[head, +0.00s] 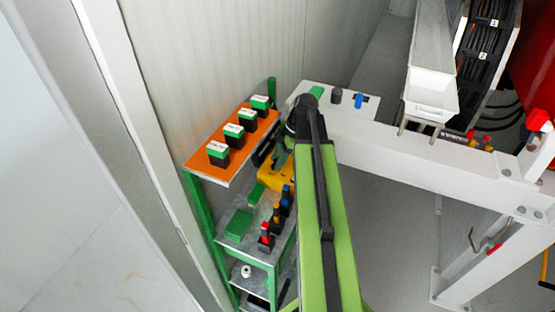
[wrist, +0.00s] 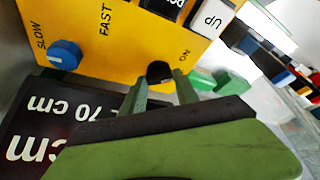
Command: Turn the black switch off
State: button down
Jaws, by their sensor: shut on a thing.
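The black switch (wrist: 158,70) is a small round knob on the yellow control box (wrist: 112,30), beside the printed word ON. In the wrist view my gripper (wrist: 162,82) has its two green fingers on either side of the switch, shut on it. The exact pointing of the switch is hard to make out. The yellow box also shows in the head view (head: 276,178), partly behind my arm. My gripper and the switch are hidden there.
On the box, a blue knob (wrist: 65,55) sits by SLOW and FAST, and a white UP button (wrist: 212,19) is at the top. An orange shelf (head: 192,164) with several green-and-black boxes stands left of my arm. A white beam (head: 385,143) runs right.

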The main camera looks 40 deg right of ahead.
jog(key=m, duration=0.2)
jog(key=m+t, duration=0.1)
jog(key=m, duration=0.1)
jog(key=shift+s+a+h, duration=0.2)
jog(key=shift+h, duration=0.2)
jog(key=shift+m+t+h, duration=0.4)
jog(key=shift+m+t, duration=0.2)
jog(key=shift+m, duration=1)
jog(key=c, duration=1.2)
grip_release()
